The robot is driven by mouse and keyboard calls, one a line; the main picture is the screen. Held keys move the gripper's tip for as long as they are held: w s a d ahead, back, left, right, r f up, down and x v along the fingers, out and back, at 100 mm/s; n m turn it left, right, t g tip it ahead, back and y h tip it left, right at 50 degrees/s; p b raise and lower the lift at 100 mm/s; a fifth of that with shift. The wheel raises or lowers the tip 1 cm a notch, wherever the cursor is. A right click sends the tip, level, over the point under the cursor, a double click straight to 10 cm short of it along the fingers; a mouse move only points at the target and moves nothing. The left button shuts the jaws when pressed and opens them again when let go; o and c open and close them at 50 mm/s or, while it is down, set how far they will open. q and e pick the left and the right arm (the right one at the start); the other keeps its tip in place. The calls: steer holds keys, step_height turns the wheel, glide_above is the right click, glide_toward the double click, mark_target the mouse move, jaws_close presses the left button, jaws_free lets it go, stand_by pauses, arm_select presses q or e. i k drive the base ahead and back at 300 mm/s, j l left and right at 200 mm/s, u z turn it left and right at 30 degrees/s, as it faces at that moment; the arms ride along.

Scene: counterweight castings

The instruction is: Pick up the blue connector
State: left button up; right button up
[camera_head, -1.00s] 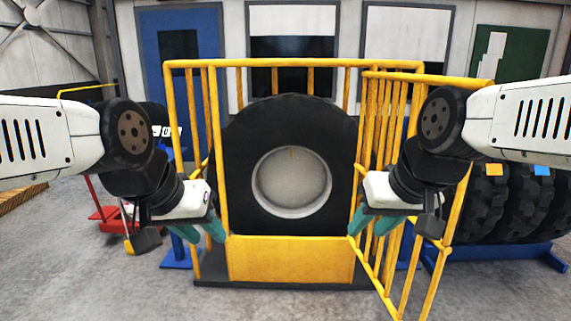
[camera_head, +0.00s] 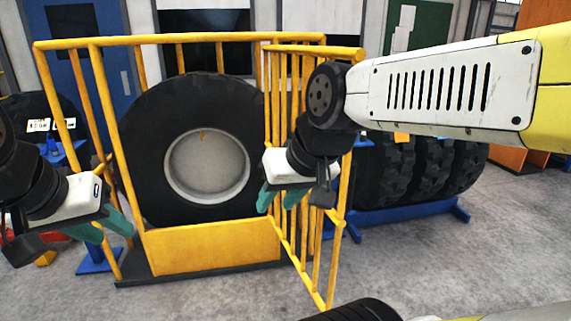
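I cannot make out a blue connector in this view. My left gripper (camera_head: 108,232) is at the lower left, in front of the left side of the yellow cage. Its teal fingers are spread apart with nothing seen between them. My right gripper (camera_head: 280,203) is in front of the cage's open barred gate, right of the big tyre. Its teal fingers point down, are apart and look empty.
The yellow cage (camera_head: 215,247) holds a large upright tyre (camera_head: 150,110). Its barred gate (camera_head: 318,270) juts toward me. Several tyres (camera_head: 385,180) stand on a blue rack (camera_head: 415,210) at right. Grey floor (camera_head: 440,260) is clear at the right front.

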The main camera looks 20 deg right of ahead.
mark_target(55, 149)
steer(key=l+u, duration=0.15)
steer(key=l, duration=0.55)
steer(key=l+u, duration=0.15)
steer(key=l, duration=0.55)
steer(key=l+u, duration=0.15)
steer(key=l, duration=0.55)
steer(key=l+u, duration=0.15)
steer(key=l, duration=0.55)
steer(key=k+l+u, duration=0.2)
steer(key=l, duration=0.45)
steer(key=i+j, duration=0.1)
steer(key=j, duration=1.1)
steer(key=i+j, duration=0.15)
steer(key=j, duration=1.05)
steer(key=i+j, duration=1.5)
steer(key=z, duration=1.25)
steer(key=u, duration=1.25)
